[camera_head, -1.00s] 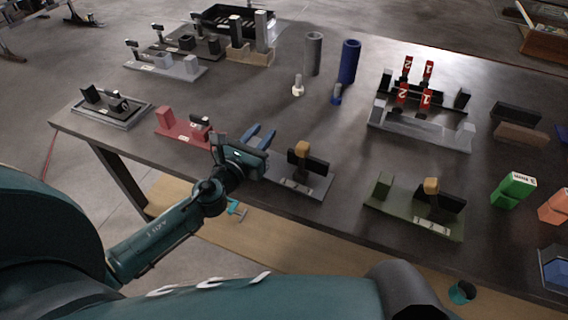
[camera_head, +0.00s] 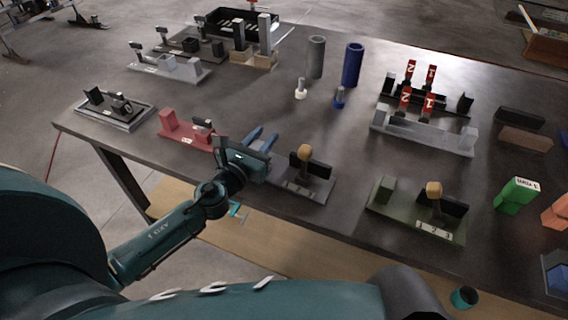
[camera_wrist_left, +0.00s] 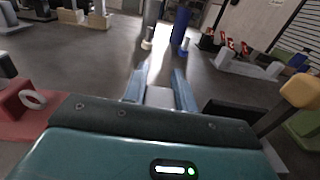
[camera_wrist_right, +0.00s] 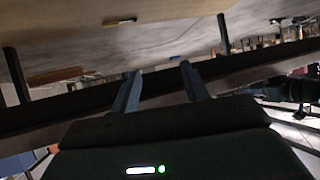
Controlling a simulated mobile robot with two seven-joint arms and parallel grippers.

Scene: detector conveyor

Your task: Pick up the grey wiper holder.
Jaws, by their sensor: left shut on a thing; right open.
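The grey wiper holder (camera_head: 301,188) sits near the table's front edge, a flat grey base with an upright black plate and a tan knob. My left gripper (camera_head: 263,137) is at its left end. In the left wrist view the fingers (camera_wrist_left: 159,82) are shut on its grey block (camera_wrist_left: 159,97), one on each side. The base seems to rest on the table; part of it is hidden behind my gripper. My right gripper (camera_wrist_right: 160,70) is open and empty in the right wrist view, with a long dark edge behind it.
A red holder (camera_head: 184,129) stands close to the left of my left gripper. A similar green holder (camera_head: 400,213) stands to the right. Grey (camera_head: 316,58) and blue (camera_head: 353,64) cylinders stand behind. The middle of the table (camera_head: 345,130) is clear.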

